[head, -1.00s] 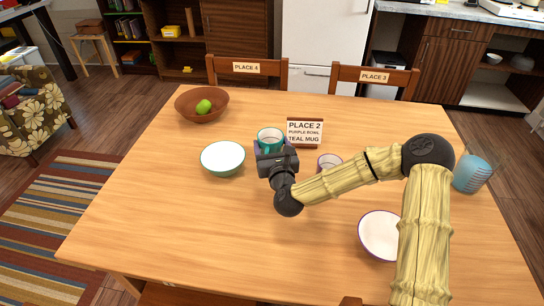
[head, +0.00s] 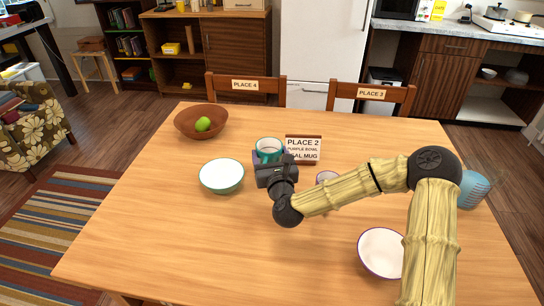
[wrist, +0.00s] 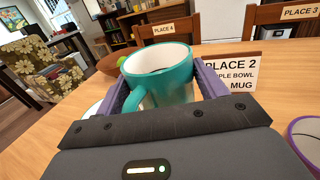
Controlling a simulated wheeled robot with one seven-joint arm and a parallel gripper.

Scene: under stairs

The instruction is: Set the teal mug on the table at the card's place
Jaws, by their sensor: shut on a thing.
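My gripper (head: 271,160) is shut on the teal mug (head: 268,147), upright, near the middle of the table (head: 180,228). In the wrist view the mug (wrist: 168,72) sits between the two purple fingers, its handle toward the camera on the left. I cannot tell whether its base touches the table. The card (head: 303,149) reads "PLACE 2", "PURPLE BOWL", "TEAL MUG". It stands just right of and behind the gripper, which hides part of its lower left. A purple-rimmed white bowl (head: 381,253) lies at the front right, partly behind my arm.
A green-rimmed white bowl (head: 221,176) is close left of the gripper. A purple-rimmed mug (head: 326,176) is right, partly behind my arm. A brown bowl (head: 190,123) with a green apple and a blue cup (head: 474,188) stand farther out. The front left tabletop is clear.

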